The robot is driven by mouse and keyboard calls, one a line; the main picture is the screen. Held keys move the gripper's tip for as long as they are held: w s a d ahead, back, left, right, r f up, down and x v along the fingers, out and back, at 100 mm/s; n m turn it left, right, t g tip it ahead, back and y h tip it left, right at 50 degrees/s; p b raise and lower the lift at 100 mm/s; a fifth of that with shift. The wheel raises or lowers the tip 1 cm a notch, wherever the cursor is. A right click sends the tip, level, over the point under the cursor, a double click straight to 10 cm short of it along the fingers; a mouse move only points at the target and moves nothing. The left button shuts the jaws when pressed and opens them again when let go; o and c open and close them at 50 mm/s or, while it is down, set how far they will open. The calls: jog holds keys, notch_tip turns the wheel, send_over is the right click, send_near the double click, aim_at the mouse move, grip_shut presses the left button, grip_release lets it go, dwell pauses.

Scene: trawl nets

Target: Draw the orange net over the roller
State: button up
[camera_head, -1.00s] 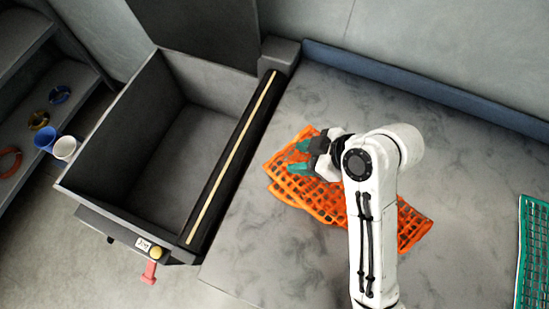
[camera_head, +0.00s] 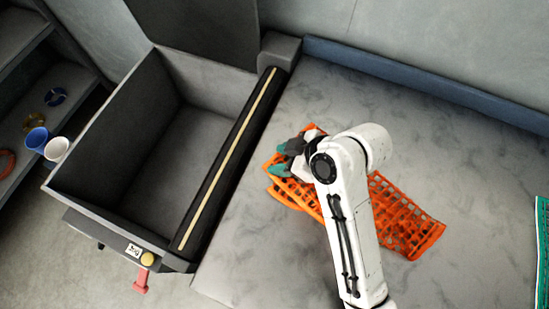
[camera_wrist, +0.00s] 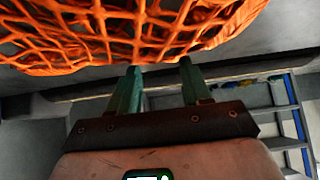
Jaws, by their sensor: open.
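The orange net (camera_head: 405,217) lies bunched on the grey table, right of the roller, partly hidden behind my white arm. In the wrist view the net (camera_wrist: 130,35) hangs close across the top, just beyond the fingertips. My gripper (camera_head: 284,158) has green fingers and is at the net's left end. In the wrist view my gripper (camera_wrist: 158,72) is open, its two fingers apart with nothing seen between them. The black roller (camera_head: 228,160) with a pale strip runs along the right side of the grey bin, left of the net and apart from it.
The open grey bin (camera_head: 75,140) looks empty, with a raised lid behind. A red handle (camera_head: 141,282) and yellow button (camera_head: 147,259) are at its front. Blue and white cups (camera_head: 37,139) stand on a shelf at left. A green net (camera_head: 542,250) lies at the right edge.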

jog(key=shift+f, duration=0.1)
jog(key=shift+w+a+f, duration=0.1)
jog(key=shift+a+f, duration=0.15)
jog(key=shift+c, duration=0.5)
grip_shut()
dwell(0.3)
notch_tip(320, 180, up, 7)
jog(key=p, duration=0.6)
jog(key=shift+p, duration=0.4)
